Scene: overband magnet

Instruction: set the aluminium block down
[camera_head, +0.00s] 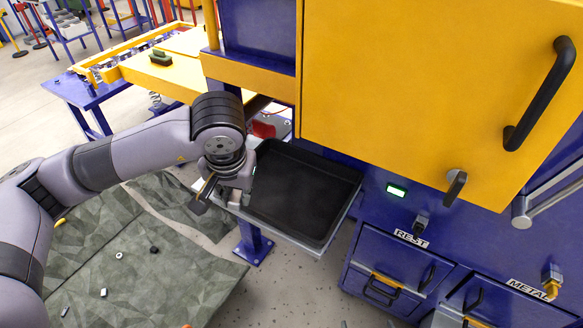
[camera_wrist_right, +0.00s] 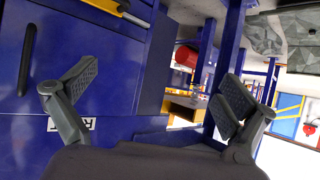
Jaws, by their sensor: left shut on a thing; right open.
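My left gripper (camera_head: 224,188) is at the left edge of a black tray (camera_head: 310,195) in the head view. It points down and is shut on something. A small light-grey piece shows at its fingers, but I cannot tell block from finger there, so the aluminium block is not clearly visible. I cannot tell whether it touches the tray. My right gripper (camera_wrist_right: 160,95) shows in the right wrist view, with its two dark fingers wide apart and nothing between them.
The tray's visible floor is bare. A blue and yellow machine (camera_head: 430,90) stands behind and right of it, with drawers labelled REST (camera_head: 411,239) and METAL (camera_head: 528,289). Green-grey mats (camera_head: 140,255) with several small pieces lie at lower left. A yellow conveyor (camera_head: 180,65) stands behind.

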